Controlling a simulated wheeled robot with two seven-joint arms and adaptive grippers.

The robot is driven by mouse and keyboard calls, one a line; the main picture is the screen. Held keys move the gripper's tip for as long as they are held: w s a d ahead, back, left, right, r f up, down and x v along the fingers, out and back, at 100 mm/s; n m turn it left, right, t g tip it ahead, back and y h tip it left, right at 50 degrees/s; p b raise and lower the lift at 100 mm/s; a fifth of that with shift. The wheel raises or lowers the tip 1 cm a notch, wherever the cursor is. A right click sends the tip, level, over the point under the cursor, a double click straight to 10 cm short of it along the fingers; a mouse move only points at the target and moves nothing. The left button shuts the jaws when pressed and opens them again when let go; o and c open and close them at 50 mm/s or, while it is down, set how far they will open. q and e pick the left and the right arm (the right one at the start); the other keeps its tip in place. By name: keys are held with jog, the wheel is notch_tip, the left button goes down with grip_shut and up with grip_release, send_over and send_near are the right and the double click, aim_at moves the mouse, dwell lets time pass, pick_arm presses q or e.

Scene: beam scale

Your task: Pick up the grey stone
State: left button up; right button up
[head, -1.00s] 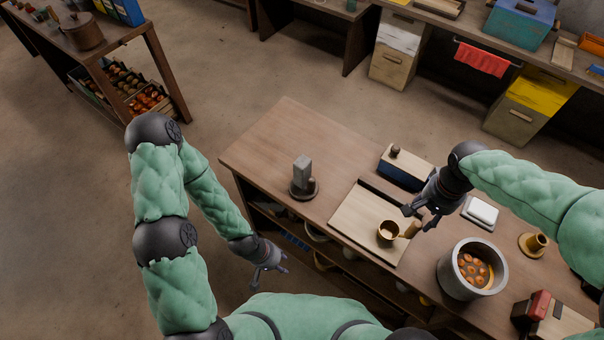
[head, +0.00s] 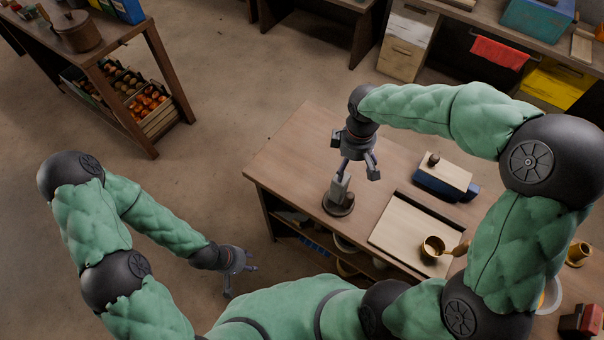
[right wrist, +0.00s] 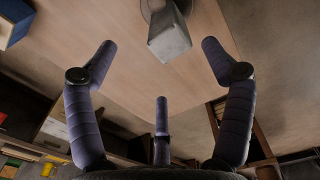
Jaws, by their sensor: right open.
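The grey stone (head: 339,190) is a tall block standing upright on a dark round base (head: 341,207) near the left end of the workbench. In the right wrist view the stone (right wrist: 169,38) is ahead of the fingers, at the top centre. My right gripper (head: 359,170) is open and empty, above and close to the stone; its fingers hide part of the stone's top in the head view. In the right wrist view my right gripper (right wrist: 157,75) has its fingers spread, with the stone beyond their tips. My left gripper (head: 239,284) hangs off the bench's front left side, fingers apart and empty.
A blue box with a wooden top (head: 446,177) stands behind the board. The bench top (head: 300,150) left of and behind the stone is clear.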

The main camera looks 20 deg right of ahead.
aim_at(339, 187)
jog(key=shift+w+a+n, duration=0.4)
jog(key=shift+w+a, duration=0.15)
jog(key=shift+w+a+f, duration=0.1)
jog(key=shift+a+f, duration=0.1)
jog(key=shift+f, duration=0.15)
notch_tip(339, 187, down, 5)
jog(key=shift+d+f+b, duration=0.1)
jog(key=shift+b, duration=0.7)
notch_tip(339, 187, down, 5)
jog(key=shift+b, duration=0.9)
pick_arm(q)
jog(key=f, duration=0.3)
jog(key=shift+w+a+f, duration=0.1)
jog(key=shift+a+f, duration=0.05)
jog(key=shift+a, duration=0.25)
pick_arm(e)
grip_shut()
